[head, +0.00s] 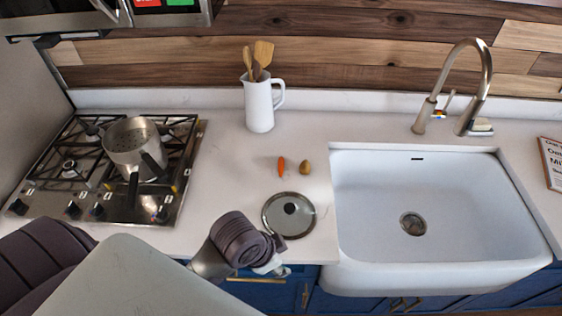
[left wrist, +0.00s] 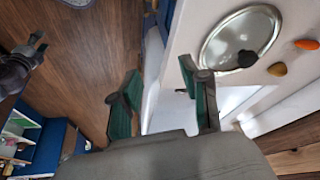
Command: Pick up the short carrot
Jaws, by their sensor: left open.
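The short carrot (head: 281,167) is small and orange and lies on the white counter, just left of a small brown potato-like item (head: 305,167). In the left wrist view the carrot (left wrist: 307,44) is at the right edge, beyond the lid. My left gripper (left wrist: 160,80) is open and empty, its two green-padded fingers apart. In the head view the left gripper (head: 272,268) is at the counter's front edge, below the lid and well short of the carrot, partly hidden by its wrist. A dark arm part, probably my right gripper (left wrist: 36,46), shows small at the left wrist view's left edge.
A glass lid (head: 289,214) lies between my left gripper and the carrot. A white jug (head: 260,104) with wooden utensils stands behind. A stove (head: 160,205) with a steel pot (head: 132,146) is left, a white sink (head: 460,269) right.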

